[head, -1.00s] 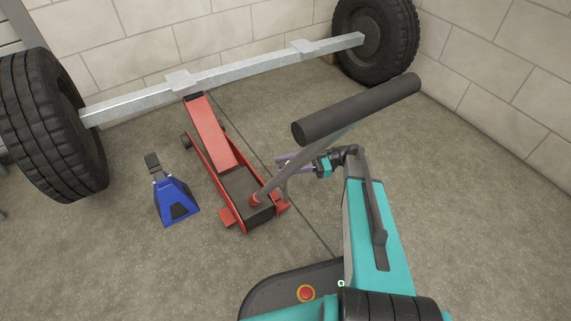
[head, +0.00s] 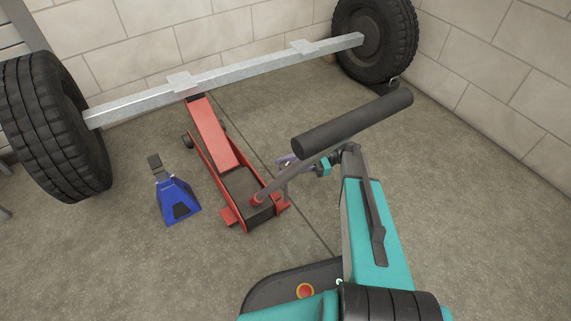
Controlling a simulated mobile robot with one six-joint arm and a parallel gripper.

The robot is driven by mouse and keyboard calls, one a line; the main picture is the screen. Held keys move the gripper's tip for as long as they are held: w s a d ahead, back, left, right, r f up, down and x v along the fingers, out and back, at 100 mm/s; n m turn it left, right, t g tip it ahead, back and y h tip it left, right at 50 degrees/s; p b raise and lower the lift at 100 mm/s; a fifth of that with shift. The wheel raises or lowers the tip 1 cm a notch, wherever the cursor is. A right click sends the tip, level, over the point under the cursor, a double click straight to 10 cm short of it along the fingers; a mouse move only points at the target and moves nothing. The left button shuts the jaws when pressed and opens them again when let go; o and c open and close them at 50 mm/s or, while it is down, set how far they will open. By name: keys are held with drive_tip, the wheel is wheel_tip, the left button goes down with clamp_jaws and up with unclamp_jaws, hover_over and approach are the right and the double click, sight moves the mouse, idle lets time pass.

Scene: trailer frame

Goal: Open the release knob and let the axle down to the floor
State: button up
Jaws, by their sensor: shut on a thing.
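A red floor jack (head: 212,135) stands on the floor with its lifting arm raised under the grey axle (head: 235,70). A tyre sits at each end of the axle, left (head: 50,125) and right (head: 375,38). The jack handle (head: 355,121) slants up to the right, with a thick black grip. My gripper (head: 287,162) is behind the handle's shaft, above the jack's near right corner. It is shut on the release knob, on a grey upright stem (head: 284,188); the knob is mostly hidden by the fingers and shaft.
A blue stand (head: 177,200) with a dark top stands on the floor left of the jack, apart from the axle. A dark piece (head: 393,85) lies by the right tyre. Block walls close in behind and right. Floor right of the handle is clear.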

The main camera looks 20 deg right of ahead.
sight(286, 166)
drive_tip(key=shift+r+n+g+p, duration=0.25)
drive_tip(key=shift+n+g+p, duration=1.1)
drive_tip(key=shift+p, duration=10.25)
drive_tip(key=shift+f+g+p, duration=0.25)
drive_tip(key=shift+g+p, duration=0.2)
drive_tip(key=shift+p, duration=1.4)
drive_tip(key=o, duration=1.1)
drive_tip(key=shift+c, duration=0.2)
drive_tip(key=shift+r, duration=0.15)
wheel_tip(286, 166, up, 4)
drive_tip(key=p, duration=0.3)
drive_tip(key=shift+f, duration=0.25)
drive_tip(key=s+r+p, duration=0.1)
drive_tip(key=s+p, duration=0.2)
drive_tip(key=s, duration=1.3)
drive_tip(key=shift+p, duration=0.3)
drive_tip(key=shift+r, duration=0.1)
